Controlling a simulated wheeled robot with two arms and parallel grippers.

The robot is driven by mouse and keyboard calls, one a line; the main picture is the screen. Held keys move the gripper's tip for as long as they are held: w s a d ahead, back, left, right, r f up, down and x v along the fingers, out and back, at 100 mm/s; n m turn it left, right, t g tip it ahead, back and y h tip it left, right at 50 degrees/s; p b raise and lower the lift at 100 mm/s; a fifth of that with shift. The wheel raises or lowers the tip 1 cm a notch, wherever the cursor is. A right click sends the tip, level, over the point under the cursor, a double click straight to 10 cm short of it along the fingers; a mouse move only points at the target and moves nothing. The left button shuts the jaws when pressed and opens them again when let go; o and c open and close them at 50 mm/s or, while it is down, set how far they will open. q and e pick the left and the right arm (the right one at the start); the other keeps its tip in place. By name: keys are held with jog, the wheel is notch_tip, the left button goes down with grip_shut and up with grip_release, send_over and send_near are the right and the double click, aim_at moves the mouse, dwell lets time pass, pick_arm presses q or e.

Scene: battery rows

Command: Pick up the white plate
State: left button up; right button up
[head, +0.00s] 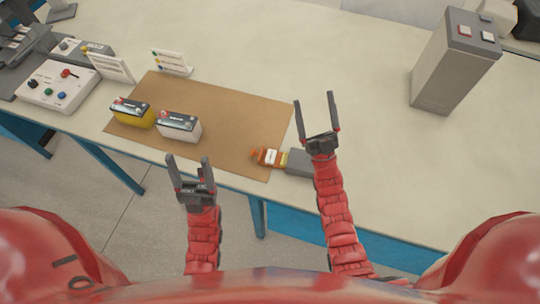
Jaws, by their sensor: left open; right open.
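Two white plates with printed lines stand near the brown mat: one (110,66) beside the control box, the other (172,62) at the mat's back edge with coloured dots. I cannot tell which one the task means, and I see no round dish. My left gripper (187,161) is open and empty in front of the table's near edge, well short of both plates. My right gripper (315,100) is open and empty over the table, just right of the mat, far to the right of the plates.
The brown mat (225,115) holds a yellow battery (134,113) and a white battery (178,127). An orange-and-white item (268,157) and a grey block (299,164) lie near my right gripper. A white control box (57,86) stands left, a tall grey box (455,60) right. The table's middle is clear.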

jog(key=w+a+f+m+g+h+p, duration=0.1)
jog(key=w+a+f+m+g+h, duration=0.15)
jog(key=w, duration=0.75)
jog(key=w+a+f+m+g+h+p, duration=0.1)
jog(key=w+f+g, duration=0.15)
jog(key=w, duration=0.65)
jog(key=w+d+f+m+g+h, duration=0.2)
jog(key=w+d+m+g+h, duration=0.15)
jog(key=w, duration=0.55)
jog(key=m+g+h, duration=0.3)
jog(key=m+g, duration=1.5)
send_over(270, 156)
notch_tip(270, 156, down, 7)
jog(key=f+b, duration=0.9)
jog(key=shift+w+d+f+b, duration=0.15)
jog(key=shift+d+f+b, duration=0.05)
jog(key=shift+f+b, duration=0.15)
jog(key=shift+f, duration=0.9)
jog(key=shift+a+f+p, duration=0.15)
jog(key=shift+f+p, duration=0.85)
jog(key=shift+f, duration=1.2)
jog(key=shift+a+f, duration=0.1)
jog(key=shift+f, duration=0.4)
